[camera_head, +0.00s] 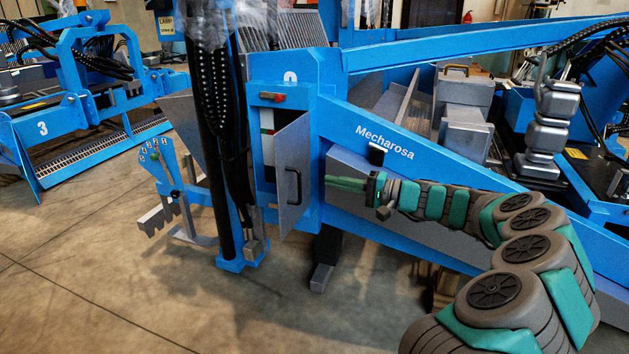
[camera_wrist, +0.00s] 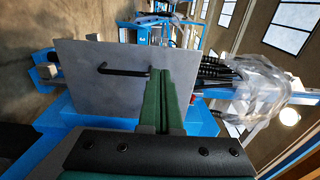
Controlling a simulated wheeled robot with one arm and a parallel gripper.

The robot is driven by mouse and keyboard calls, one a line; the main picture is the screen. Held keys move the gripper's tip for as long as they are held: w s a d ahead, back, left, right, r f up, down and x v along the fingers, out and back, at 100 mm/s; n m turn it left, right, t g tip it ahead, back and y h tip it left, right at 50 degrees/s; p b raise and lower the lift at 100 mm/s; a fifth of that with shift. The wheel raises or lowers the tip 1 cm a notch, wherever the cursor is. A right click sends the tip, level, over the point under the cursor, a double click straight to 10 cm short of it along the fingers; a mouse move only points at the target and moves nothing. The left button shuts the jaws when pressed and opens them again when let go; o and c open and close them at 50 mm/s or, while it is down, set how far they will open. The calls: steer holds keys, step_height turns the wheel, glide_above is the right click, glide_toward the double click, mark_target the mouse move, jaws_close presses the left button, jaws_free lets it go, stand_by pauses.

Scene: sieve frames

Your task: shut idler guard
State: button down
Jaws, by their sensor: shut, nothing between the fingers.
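The idler guard appears to be the flat grey hinged panel (camera_head: 292,195) with a black bar handle (camera_head: 294,186). It stands ajar, swung out from the blue housing (camera_head: 258,140), whose inside shows left of it. My gripper (camera_head: 328,183) is shut and empty, its green fingers pointing left toward the handle side of the panel, with a gap in the head view. In the wrist view the panel (camera_wrist: 80,90) fills the left, its handle (camera_wrist: 122,70) beside the shut green fingers (camera_wrist: 160,75).
A black vertical column with hoses (camera_head: 215,120) stands left of the housing. A blue sloping beam (camera_head: 440,160) runs close behind my arm. A lever stand (camera_head: 165,175) stands further left. The floor (camera_head: 120,270) in front is clear.

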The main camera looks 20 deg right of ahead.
mark_target(277, 171)
steer(key=p+x, duration=0.1)
steer(key=x, duration=1.2)
steer(key=shift+a, duration=0.1)
